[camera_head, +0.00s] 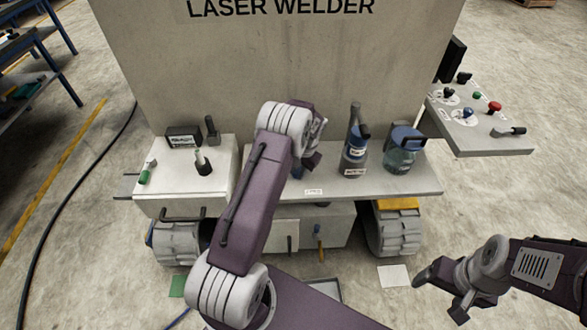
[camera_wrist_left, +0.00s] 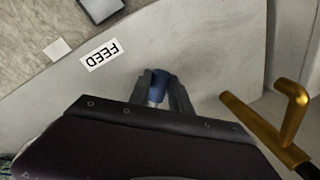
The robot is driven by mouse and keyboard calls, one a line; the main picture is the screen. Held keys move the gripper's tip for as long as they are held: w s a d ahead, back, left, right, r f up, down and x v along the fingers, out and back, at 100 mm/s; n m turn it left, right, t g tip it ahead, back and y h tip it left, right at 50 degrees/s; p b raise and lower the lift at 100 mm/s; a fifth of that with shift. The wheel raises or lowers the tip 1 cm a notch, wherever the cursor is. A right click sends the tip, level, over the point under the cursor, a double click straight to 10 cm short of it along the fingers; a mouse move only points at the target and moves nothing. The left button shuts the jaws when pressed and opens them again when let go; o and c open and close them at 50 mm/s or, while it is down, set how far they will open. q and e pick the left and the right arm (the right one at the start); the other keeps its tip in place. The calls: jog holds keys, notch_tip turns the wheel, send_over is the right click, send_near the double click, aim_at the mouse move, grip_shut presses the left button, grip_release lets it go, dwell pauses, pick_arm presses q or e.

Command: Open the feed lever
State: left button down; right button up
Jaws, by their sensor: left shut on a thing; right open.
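My left gripper (camera_head: 304,168) is over the front shelf of the laser welder, largely hidden behind its own arm in the head view. In the left wrist view my left gripper (camera_wrist_left: 160,92) is shut on the blue knob of the feed lever (camera_wrist_left: 158,82), with a finger on each side. Only the top and a bit of pale stem show between the fingers. A white FEED label (camera_wrist_left: 102,54) lies flat beside it, and the label also shows in the head view (camera_head: 313,192). My right gripper (camera_head: 440,292) is open and empty, low at the right.
A dark bottle (camera_head: 355,152) and a blue-lidded jar (camera_head: 402,150) stand on the shelf right of the left gripper. A gold bent handle (camera_wrist_left: 268,122) is close to its right in the wrist view. A control panel (camera_head: 480,125) stands at the right.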

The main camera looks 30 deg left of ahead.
pick_arm(q)
jog(key=d+n, duration=0.2)
jog(key=n, duration=0.1)
jog(key=d+n, duration=0.1)
jog(key=shift+w+d+g, duration=0.25)
jog(key=shift+g, duration=0.15)
jog(key=shift+w+d+n+g, duration=0.15)
jog(key=shift+w+d+n, duration=0.15)
jog(key=shift+d+n, duration=0.5)
jog(key=shift+w+d+n+g, duration=0.15)
jog(key=shift+w+d+n, duration=0.15)
jog(key=shift+n, duration=0.8)
jog(key=c, duration=1.2)
grip_release()
jog(key=shift+d, duration=0.1)
jog(key=v, duration=0.9)
jog(key=shift+r, duration=0.1)
